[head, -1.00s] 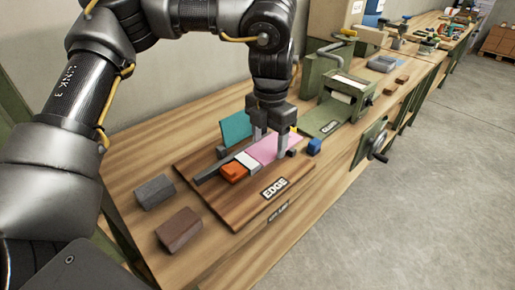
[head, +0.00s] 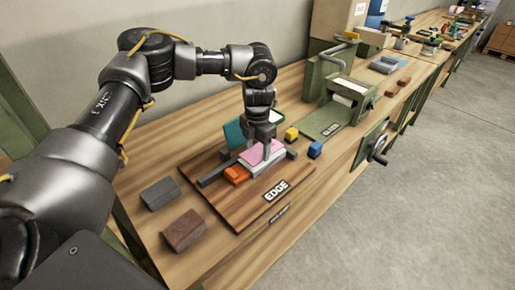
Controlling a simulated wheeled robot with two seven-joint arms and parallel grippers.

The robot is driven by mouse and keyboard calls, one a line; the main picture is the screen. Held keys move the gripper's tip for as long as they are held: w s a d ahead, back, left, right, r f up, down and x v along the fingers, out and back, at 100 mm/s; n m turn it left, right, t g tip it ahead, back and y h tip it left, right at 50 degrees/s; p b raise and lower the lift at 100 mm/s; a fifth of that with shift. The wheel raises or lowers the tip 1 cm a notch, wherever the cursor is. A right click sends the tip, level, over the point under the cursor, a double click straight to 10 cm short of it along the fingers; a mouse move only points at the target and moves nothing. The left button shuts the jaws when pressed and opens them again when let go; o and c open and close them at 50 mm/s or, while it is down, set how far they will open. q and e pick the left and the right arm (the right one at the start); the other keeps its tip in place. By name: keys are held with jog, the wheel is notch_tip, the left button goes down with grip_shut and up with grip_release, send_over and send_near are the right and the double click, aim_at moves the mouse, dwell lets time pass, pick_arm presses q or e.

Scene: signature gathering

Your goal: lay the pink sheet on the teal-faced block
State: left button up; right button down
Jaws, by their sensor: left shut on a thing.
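The pink sheet (head: 254,155) is at the middle of the brown board, between the fingers of my left gripper (head: 259,145), which is shut on it from above. A pale grey-white layer (head: 270,160) shows below the pink sheet; I cannot tell whether they touch. The teal-faced block (head: 233,134) stands behind and to the left of the gripper, its teal face tilted toward me and partly hidden by the gripper. My right gripper is not in view.
The brown board (head: 238,213) bears an EDGE label, an orange block (head: 236,174) and a dark bar (head: 214,174). A yellow block (head: 291,134) and blue block (head: 314,150) lie to the right, near a green press (head: 349,98). Grey (head: 160,193) and brown (head: 184,230) blocks lie at front left.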

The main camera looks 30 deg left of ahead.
aim_at(258, 152)
pick_arm(q)
jog(key=shift+f, duration=0.7)
jog(key=shift+f, duration=0.15)
jog(key=o, duration=1)
jog(key=shift+c, duration=0.2)
notch_tip(258, 152, up, 12)
jog(key=b, duration=0.1)
jog(key=shift+b, duration=0.3)
